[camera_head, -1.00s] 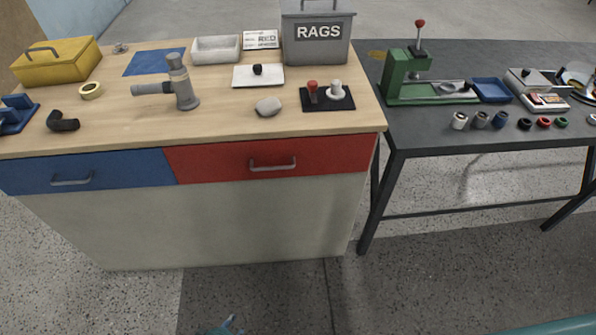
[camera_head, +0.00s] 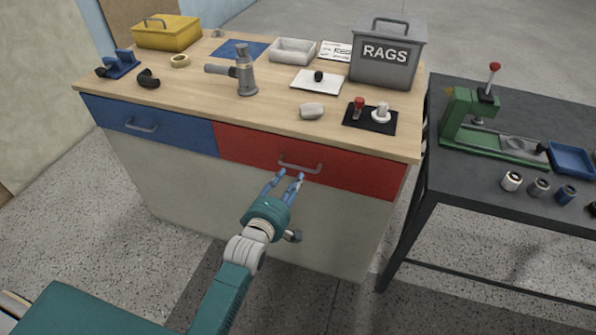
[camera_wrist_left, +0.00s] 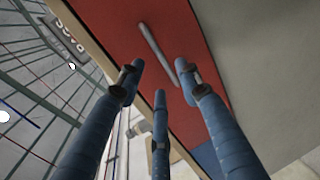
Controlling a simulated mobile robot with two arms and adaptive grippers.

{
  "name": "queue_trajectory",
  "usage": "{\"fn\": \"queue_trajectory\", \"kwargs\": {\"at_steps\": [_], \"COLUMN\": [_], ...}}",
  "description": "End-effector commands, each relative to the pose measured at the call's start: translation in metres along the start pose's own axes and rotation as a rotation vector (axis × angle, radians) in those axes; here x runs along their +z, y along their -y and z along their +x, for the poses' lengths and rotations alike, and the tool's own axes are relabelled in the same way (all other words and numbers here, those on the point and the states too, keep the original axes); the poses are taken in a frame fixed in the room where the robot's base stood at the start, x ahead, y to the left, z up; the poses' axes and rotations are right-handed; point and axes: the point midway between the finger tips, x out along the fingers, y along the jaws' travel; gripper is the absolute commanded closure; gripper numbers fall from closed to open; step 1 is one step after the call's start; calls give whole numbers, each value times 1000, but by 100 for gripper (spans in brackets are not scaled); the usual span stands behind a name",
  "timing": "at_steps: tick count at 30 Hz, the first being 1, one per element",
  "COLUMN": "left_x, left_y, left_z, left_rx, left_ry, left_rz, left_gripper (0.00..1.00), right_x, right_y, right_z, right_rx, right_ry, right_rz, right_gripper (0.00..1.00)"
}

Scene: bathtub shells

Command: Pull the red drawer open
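The red drawer (camera_head: 340,170) is in the right half of the workbench front and looks flush with it. Its grey bar handle (camera_head: 301,168) runs across the upper part of the front. My left gripper (camera_head: 289,178) has blue fingers and is just in front of the handle, a little below and left of it. In the left wrist view the three fingers (camera_wrist_left: 160,78) are spread with nothing between them. The handle (camera_wrist_left: 156,50) lies just beyond their tips, and the red front (camera_wrist_left: 105,22) is behind it. My right gripper is not in view.
The blue drawer (camera_head: 145,125) is left of the red one. On the wooden top stand a grey RAGS bin (camera_head: 388,62), a black pad (camera_head: 375,128) and a stone (camera_head: 312,111). A dark table (camera_head: 505,185) with a green press (camera_head: 480,120) stands to the right. Floor in front is clear.

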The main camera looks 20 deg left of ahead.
Motion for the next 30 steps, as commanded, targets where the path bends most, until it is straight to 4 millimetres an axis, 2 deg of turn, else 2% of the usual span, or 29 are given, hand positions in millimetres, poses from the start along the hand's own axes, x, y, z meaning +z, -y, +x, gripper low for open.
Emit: {"fn": "queue_trajectory", "kwargs": {"at_steps": [3, 9, 14, 21, 22, 27, 30], "left_x": [0, 1, 1, 0, 0, 0, 0], "left_y": [-2, 0, 0, 0, 0, 0, 0], "left_z": [24, 51, 59, 60, 60, 59, 59], "left_rx": [2, 0, 0, 0, 0, 0, -1], "left_ry": [1, 1, 1, 1, 1, 1, 1], "left_rz": [2, 3, 1, 2, 2, 2, 2], "left_gripper": [65, 65, 65, 65, 67, 100, 100], "right_x": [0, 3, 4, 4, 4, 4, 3], "right_y": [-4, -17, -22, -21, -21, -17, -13], "right_z": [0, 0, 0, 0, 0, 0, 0], "right_rx": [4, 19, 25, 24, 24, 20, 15], "right_ry": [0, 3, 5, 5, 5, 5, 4], "right_rz": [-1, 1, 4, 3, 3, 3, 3], "right_gripper": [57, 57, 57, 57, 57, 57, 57]}}
